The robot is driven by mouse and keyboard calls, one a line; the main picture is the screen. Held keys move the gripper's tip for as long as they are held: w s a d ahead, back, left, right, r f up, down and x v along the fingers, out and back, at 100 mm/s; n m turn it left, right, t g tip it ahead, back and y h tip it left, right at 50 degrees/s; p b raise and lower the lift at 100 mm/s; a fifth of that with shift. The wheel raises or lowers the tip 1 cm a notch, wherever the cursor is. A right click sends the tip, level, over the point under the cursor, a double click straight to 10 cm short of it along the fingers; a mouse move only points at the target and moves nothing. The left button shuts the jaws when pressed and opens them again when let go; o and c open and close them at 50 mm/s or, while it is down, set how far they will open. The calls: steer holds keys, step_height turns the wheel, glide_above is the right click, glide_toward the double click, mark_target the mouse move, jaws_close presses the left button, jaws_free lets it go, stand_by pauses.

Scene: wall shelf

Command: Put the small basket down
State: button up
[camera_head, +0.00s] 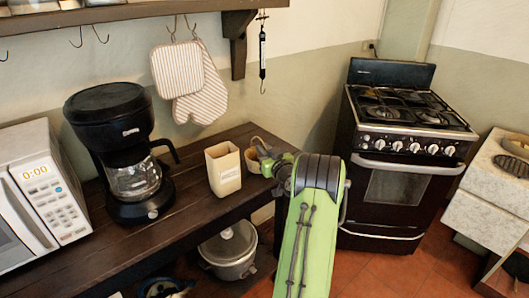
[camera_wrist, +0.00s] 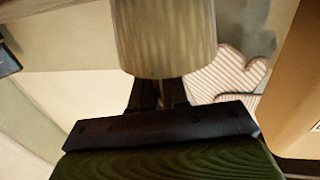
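The small basket (camera_head: 254,160) is tan, with a thin looped handle. In the head view it is upright at the right end of the dark wooden shelf (camera_head: 190,205), just right of a tall cream container (camera_head: 224,170). I cannot tell whether its base touches the wood. My gripper (camera_head: 267,160) is at the basket's right side, mostly hidden by my green arm. In the wrist view the basket (camera_wrist: 165,35) fills the top middle, right at the fingers of my gripper (camera_wrist: 158,92). The fingers are close together and appear shut on it; their tips are hidden.
A black coffee maker (camera_head: 122,150) and a microwave (camera_head: 40,200) stand left on the shelf. A striped mitt and pot holder (camera_head: 190,80) hang on the wall behind. A pot (camera_head: 229,250) sits below. A stove (camera_head: 400,150) stands right, across a gap.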

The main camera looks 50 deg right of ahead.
steer(key=o, duration=0.3)
steer(key=shift+r, duration=0.15)
steer(key=shift+s, duration=0.3)
steer(key=b+v, duration=0.2)
steer(key=v, duration=0.9)
steer(key=shift+s+a, duration=0.15)
steer(key=shift+a, duration=0.1)
